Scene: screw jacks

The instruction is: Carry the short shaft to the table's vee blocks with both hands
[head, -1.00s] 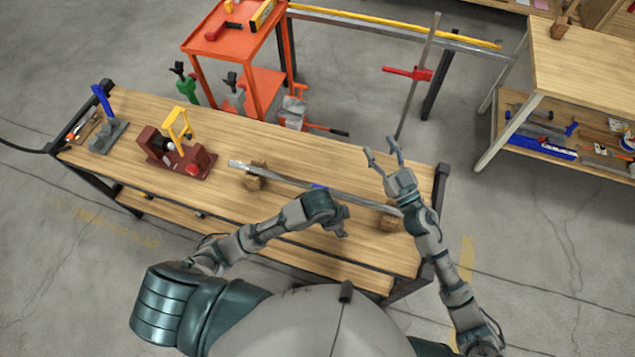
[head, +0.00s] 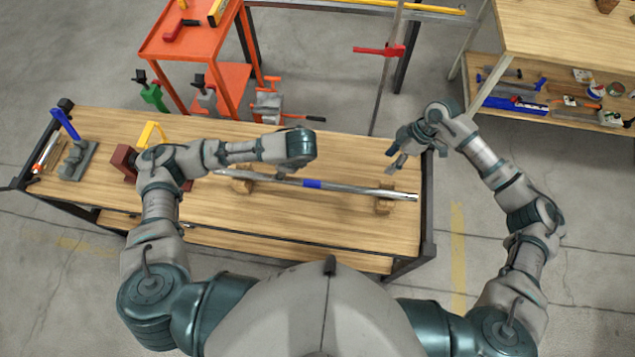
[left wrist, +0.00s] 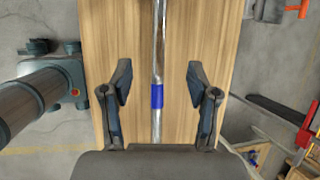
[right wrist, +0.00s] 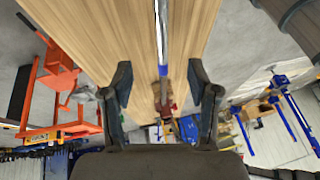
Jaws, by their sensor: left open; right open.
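The short shaft (head: 350,188), silver with a blue band (head: 313,184), lies lengthwise over two wooden vee blocks, left (head: 242,184) and right (head: 384,207), on the wooden table (head: 340,230). My left gripper's hand is above the table just behind the blue band; its fingers are hidden in the head view. In the left wrist view my left gripper (left wrist: 157,85) is open, with the shaft (left wrist: 159,45) between its fingers in the picture. My right gripper (head: 396,150) is open above the table's right end, behind the shaft. In the right wrist view (right wrist: 160,82) the shaft (right wrist: 162,35) runs between its fingers.
A dark red fixture (head: 122,160) with a yellow part stands left on the table, partly behind my left arm. A grey clamp with a blue handle (head: 66,125) is at the far left. An orange cart (head: 190,45) and a second bench (head: 560,35) stand behind. The table's front is clear.

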